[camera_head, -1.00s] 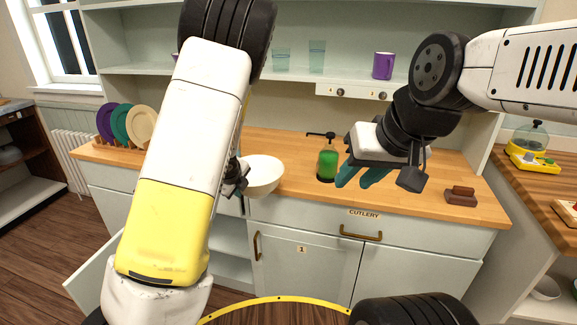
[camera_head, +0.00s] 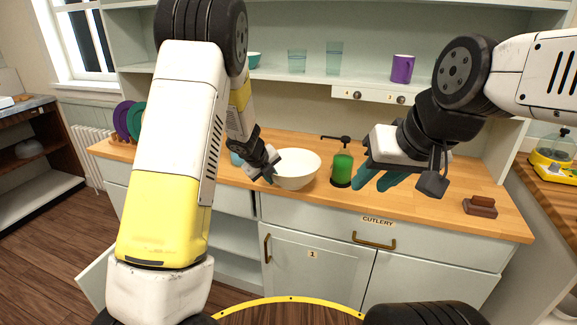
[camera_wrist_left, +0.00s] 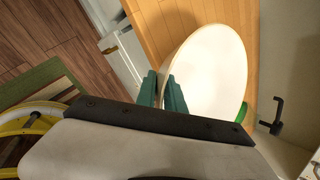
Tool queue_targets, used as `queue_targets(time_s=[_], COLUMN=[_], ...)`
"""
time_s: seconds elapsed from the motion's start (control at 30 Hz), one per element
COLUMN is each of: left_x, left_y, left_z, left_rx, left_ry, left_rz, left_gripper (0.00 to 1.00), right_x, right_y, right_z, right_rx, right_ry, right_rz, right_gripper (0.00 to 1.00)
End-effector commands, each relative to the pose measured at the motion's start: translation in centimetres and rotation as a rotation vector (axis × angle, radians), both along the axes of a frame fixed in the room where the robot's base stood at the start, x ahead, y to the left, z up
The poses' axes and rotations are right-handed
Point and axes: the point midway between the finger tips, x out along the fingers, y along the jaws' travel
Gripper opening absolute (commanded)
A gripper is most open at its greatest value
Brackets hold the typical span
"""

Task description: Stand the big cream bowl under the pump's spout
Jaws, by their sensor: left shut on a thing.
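The big cream bowl (camera_head: 297,170) is upright at the counter's front, left of the green pump bottle (camera_head: 342,170). The bottle's black spout (camera_head: 328,138) points left, toward the bowl's far right side. My left gripper (camera_head: 270,174) is shut on the bowl's left rim. In the left wrist view its teal fingers (camera_wrist_left: 164,92) pinch the rim of the bowl (camera_wrist_left: 212,75), with the black pump head (camera_wrist_left: 277,118) beyond. I cannot tell whether the bowl's base touches the counter. My right gripper (camera_head: 375,180) is open and empty, right of the bottle.
The wooden counter (camera_head: 430,205) is clear at the front right, except for a brown block (camera_head: 480,206). Plates (camera_head: 130,118) stand at the left. A purple mug (camera_head: 402,68) and glasses stand on the shelf above. A cutlery drawer (camera_head: 375,235) is below.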

Motion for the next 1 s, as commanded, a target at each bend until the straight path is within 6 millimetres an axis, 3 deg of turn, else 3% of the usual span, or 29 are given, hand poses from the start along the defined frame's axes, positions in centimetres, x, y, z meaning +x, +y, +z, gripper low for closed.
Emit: queue_targets(time_s=[0.2, 0.4, 0.67, 0.9, 1.0], left_x=[5.3, 8.7, 10.2, 10.2, 10.2], left_y=[-2.4, -3.9, -4.6, -4.5, -4.6], left_z=[0.0, 0.1, 0.1, -3.1, -3.4], left_rx=[0.004, 0.002, 0.001, -0.002, -0.002], left_ry=[-0.005, -0.003, -0.002, 0.0, -0.002], left_rz=[-0.005, 0.0, 0.001, 0.005, 0.002], left_gripper=[0.0, 0.0, 0.0, 0.0, 0.0], right_x=[0.0, 0.0, 0.0, 0.0, 0.0], right_y=[0.0, 0.0, 0.0, 0.0, 0.0], right_z=[0.0, 0.0, 0.0, 0.0, 0.0], right_rx=[0.0, 0.0, 0.0, 0.0, 0.0], right_ry=[0.0, 0.0, 0.0, 0.0, 0.0], right_rz=[0.0, 0.0, 0.0, 0.0, 0.0], right_gripper=[0.34, 0.34, 0.34, 0.34, 0.34])
